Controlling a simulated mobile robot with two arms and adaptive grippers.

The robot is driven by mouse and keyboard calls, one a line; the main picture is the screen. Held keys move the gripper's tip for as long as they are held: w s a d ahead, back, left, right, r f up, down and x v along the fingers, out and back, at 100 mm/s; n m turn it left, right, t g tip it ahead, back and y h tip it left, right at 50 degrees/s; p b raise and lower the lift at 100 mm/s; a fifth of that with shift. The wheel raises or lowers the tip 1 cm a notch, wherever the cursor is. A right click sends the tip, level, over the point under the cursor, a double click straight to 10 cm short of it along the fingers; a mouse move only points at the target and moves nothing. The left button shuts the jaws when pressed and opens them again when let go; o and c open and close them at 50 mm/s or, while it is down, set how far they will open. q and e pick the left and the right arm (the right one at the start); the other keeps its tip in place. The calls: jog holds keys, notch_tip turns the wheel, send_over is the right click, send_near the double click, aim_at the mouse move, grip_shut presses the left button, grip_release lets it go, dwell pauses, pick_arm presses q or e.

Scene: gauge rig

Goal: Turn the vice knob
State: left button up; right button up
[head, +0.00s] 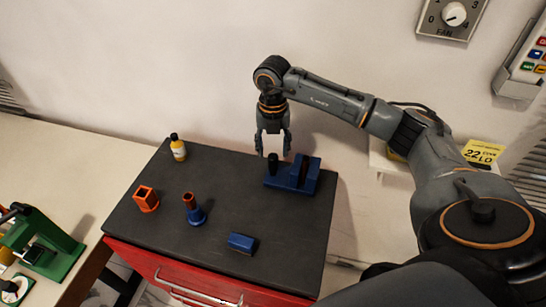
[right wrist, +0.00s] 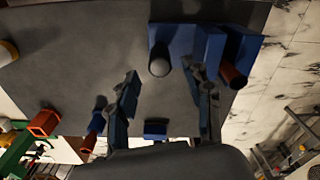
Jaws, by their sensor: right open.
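The blue vice (head: 296,178) stands at the right back of the dark cabinet top. Its black knob (head: 272,161) sticks up at its left end. A dark red piece (head: 303,170) sits at the vice, partly hidden between its blue blocks. My right gripper (head: 273,149) points down just above the knob, open and empty, its two fingers apart. In the right wrist view the knob (right wrist: 160,64) shows beyond and between the fingertips (right wrist: 164,80), with the vice (right wrist: 186,38) behind it. I see no contact between fingers and knob. My left gripper is not in view.
A green device (head: 45,240) stands at far left. The wall (head: 180,60) is close behind.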

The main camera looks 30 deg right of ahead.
aim_at(273, 156)
notch_tip(273, 156, up, 7)
dwell(0.3)
dwell(0.5)
